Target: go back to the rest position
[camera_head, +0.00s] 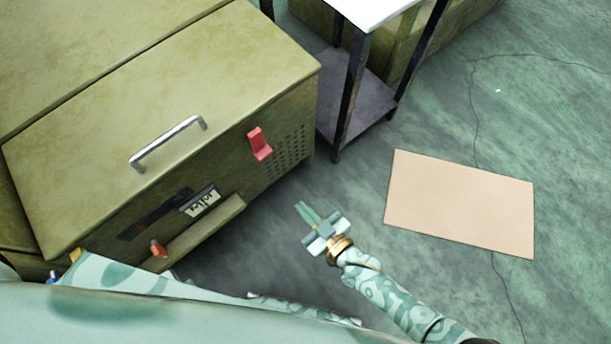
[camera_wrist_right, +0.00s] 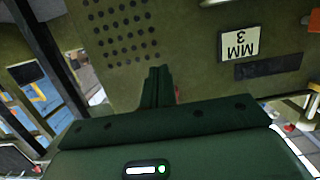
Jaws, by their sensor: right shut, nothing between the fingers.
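My right gripper (camera_head: 304,212) is shut and empty in the head view. It is in front of the olive machine's panel, with open floor beneath it in the picture. In the right wrist view its closed fingers (camera_wrist_right: 157,86) point toward the olive panel with round holes. My right arm comes in from the lower right. No left gripper shows in either view.
The olive machine (camera_head: 75,160) has a silver handle (camera_head: 168,143), a red latch (camera_head: 259,144) and a label (camera_head: 200,201). A dark-legged stand (camera_head: 345,105) with a white top is behind. A beige sheet (camera_head: 460,204) lies on the green floor, which is otherwise clear at right.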

